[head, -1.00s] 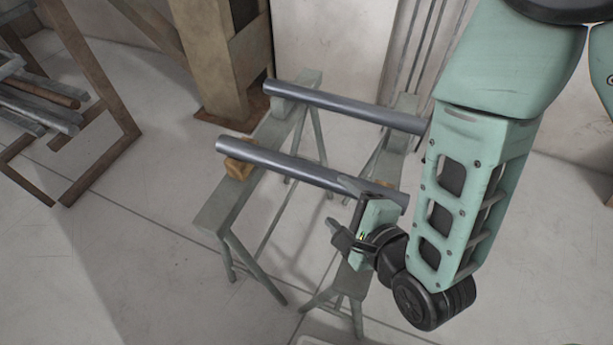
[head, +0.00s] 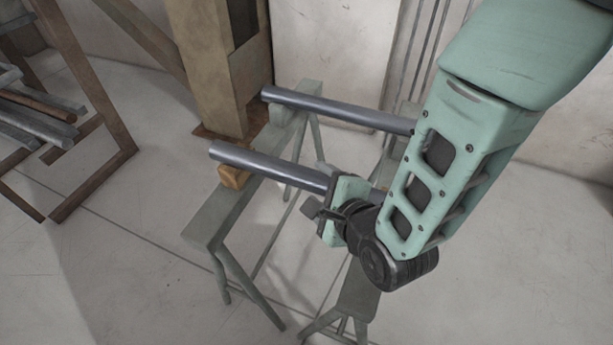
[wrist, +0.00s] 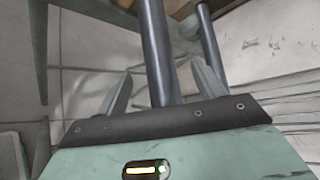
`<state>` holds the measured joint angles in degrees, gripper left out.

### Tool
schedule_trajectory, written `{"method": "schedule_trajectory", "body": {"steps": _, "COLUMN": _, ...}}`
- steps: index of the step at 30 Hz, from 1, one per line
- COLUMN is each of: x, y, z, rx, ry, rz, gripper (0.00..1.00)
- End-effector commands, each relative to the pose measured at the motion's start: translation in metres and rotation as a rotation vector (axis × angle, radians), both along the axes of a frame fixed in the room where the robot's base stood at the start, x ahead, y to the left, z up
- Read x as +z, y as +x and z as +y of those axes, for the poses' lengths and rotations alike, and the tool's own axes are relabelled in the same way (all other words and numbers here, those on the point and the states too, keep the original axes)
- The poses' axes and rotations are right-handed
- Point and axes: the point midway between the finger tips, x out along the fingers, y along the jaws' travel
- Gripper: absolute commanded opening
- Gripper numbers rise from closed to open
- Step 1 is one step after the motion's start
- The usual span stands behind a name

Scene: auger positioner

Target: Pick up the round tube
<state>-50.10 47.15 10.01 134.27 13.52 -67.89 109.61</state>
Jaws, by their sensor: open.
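Two grey round tubes lie side by side across two green sawhorses. The nearer tube (head: 262,164) rests on a wooden block, and its right part is hidden behind my gripper and arm. The farther tube (head: 330,108) lies nearer the wall. My gripper (head: 330,205) is open at the nearer tube's middle, between the sawhorses. In the wrist view, a tube (wrist: 155,45) runs between the two spread fingers (wrist: 163,88), with gaps visible on both sides. The other tube (wrist: 208,45) lies outside the right finger. I cannot tell how deep the tube sits between the fingers.
The left sawhorse (head: 222,210) stands clear of my gripper; the right sawhorse (head: 360,290) is partly behind my arm. A wooden post (head: 210,65) stands behind. A brown rack (head: 100,120) with metal bars is at left. The floor in front is bare.

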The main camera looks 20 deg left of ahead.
Motion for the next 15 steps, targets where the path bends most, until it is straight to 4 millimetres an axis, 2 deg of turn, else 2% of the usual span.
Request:
{"method": "schedule_trajectory", "body": {"steps": 5, "x": -0.004, "y": 0.006, "z": 0.008, "rx": 0.001, "ry": 0.0, "rz": -0.001, "gripper": 0.69}}
{"method": "schedule_trajectory", "body": {"steps": 15, "x": -0.024, "y": 0.032, "z": 0.038, "rx": 0.002, "ry": 0.001, "rz": -0.002, "gripper": 0.69}}
